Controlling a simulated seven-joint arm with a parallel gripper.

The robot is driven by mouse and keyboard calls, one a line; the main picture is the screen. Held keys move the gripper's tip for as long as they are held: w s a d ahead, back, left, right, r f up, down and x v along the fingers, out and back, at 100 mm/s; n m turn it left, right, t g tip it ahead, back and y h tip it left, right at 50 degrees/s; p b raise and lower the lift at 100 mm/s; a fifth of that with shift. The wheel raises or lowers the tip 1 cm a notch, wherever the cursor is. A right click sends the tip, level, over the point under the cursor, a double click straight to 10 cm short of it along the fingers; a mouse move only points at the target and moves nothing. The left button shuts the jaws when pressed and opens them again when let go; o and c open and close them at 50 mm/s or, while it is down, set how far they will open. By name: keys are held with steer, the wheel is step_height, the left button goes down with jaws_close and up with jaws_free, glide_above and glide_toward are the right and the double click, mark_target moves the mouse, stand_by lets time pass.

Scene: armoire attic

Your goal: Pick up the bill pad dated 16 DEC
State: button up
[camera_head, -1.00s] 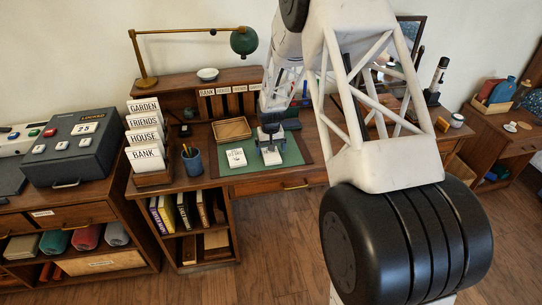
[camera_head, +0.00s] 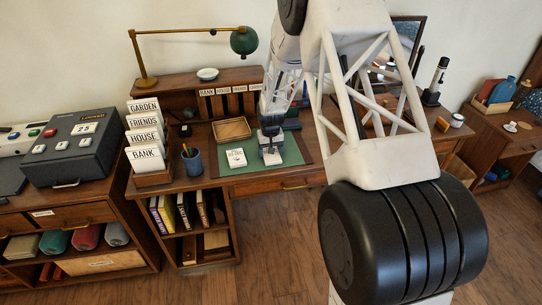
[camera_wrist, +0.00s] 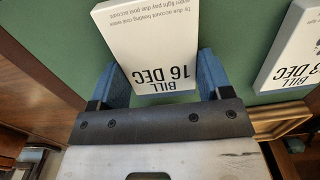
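The bill pad dated 16 DEC (camera_wrist: 150,45) is a white block with a pale blue band, its print upside down in the wrist view. My gripper (camera_wrist: 163,80) has one blue finger on each side of the pad's near end, close to its edges. The fingers stand wide apart on their bar and look open; firm contact cannot be made out. In the head view my gripper (camera_head: 271,133) is low over this pad (camera_head: 270,156) on the green desk mat (camera_head: 293,153), hiding part of it.
A second bill pad (camera_head: 236,158) lies just left in the head view; in the wrist view it is at right (camera_wrist: 290,50), date partly cut off. A wooden tray (camera_head: 231,129) lies behind. A pencil cup (camera_head: 193,164) and card rack (camera_head: 151,179) stand left.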

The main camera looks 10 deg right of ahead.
steer(key=shift+c, duration=1.2)
steer(key=shift+r, duration=0.8)
step_height(320, 180, up, 2)
steer(key=shift+r, duration=0.1)
steer(key=s+r, duration=0.1)
steer(key=s, duration=1.5)
steer(key=shift+r, duration=0.1)
steer(key=shift+a, duration=0.1)
